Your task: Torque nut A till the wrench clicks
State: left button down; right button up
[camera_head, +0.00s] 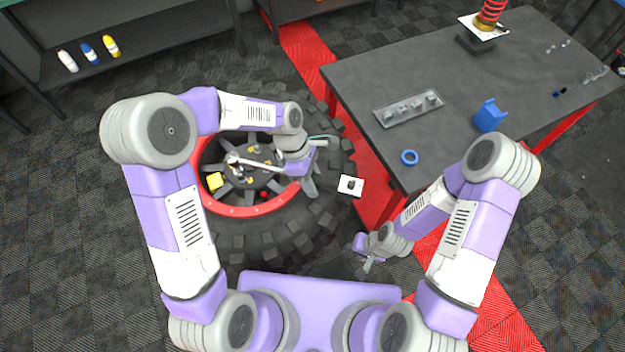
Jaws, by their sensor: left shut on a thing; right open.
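A large wheel with a knobbly black tyre (265,238) lies flat at the centre left, with a red rim ring (243,211) and dark spokes. A silver wrench (258,163) reaches from my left gripper (306,180) leftward across the hub, its head near the nuts left of centre. My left gripper is shut on the wrench handle. Small nuts or studs (249,180) show around the hub; I cannot tell which is nut A or whether the wrench head sits on it. My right gripper (367,266) is open and empty, low between the wheel and the table.
A yellow block (215,181) sits on the wheel. A white card-like box (350,186) is at the tyre's right edge.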

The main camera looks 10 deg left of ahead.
aim_at(310, 209)
pick_arm(q)
jog(key=shift+f+b, duration=0.4)
jog(key=shift+f, duration=0.45)
dwell(0.4)
jog(key=shift+s, duration=0.1)
dwell(0.3)
jog(key=shift+s+a+m, duration=0.2)
jog(key=shift+s+m, duration=0.3)
jog(key=shift+s, duration=0.35)
jog(key=shift+s, duration=0.2)
jog(key=shift+s+a+m+g+y+p, duration=0.2)
jog(key=shift+s+m, duration=0.1)
jog(key=shift+s, duration=0.1)
jog(key=shift+s+a+m+g+y+p, duration=0.1)
jog(key=shift+s+m+g+p, duration=0.1)
jog(key=shift+s+m, duration=0.15)
jog(key=shift+s, duration=0.25)
